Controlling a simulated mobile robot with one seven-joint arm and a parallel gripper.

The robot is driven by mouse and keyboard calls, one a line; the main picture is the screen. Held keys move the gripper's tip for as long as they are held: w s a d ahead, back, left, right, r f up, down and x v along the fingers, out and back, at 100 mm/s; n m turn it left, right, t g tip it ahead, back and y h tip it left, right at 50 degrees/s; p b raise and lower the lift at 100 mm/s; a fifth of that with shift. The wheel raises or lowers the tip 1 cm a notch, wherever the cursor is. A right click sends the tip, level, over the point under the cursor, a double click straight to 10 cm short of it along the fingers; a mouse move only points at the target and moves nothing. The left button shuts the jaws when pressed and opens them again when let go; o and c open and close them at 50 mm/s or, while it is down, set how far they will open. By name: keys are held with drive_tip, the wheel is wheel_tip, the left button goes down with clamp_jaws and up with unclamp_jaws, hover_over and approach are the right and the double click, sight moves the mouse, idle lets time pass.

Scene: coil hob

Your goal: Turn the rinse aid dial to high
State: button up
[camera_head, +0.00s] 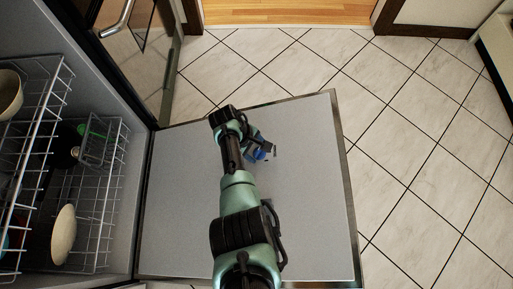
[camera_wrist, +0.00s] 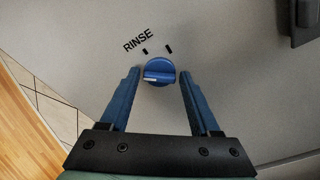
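The rinse aid dial (camera_wrist: 159,71) is a round blue knob on the grey inner face of the open dishwasher door (camera_head: 185,215). A white line on it points left in the wrist view. The printed word RINSE (camera_wrist: 138,41) and two short dark marks sit above it in that view. My gripper (camera_wrist: 160,74) is open, with one blue finger on each side of the dial and a gap visible on both sides. I cannot tell how deep the fingertips reach. In the head view my gripper (camera_head: 262,152) is small, over the door, and the dial cannot be told apart there.
Wire racks with dishes (camera_head: 62,235) stand in the dishwasher at the left. A dark raised fitting (camera_wrist: 305,22) is on the door at the wrist view's upper right. Tiled floor (camera_head: 420,150) beyond the door is clear.

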drive_tip(key=shift+o, duration=1.1)
drive_tip(key=shift+r, duration=0.15)
drive_tip(key=p+v, duration=0.8)
drive_tip(key=v, duration=0.4)
drive_tip(key=shift+a+r, duration=0.2)
drive_tip(key=shift+r, duration=0.1)
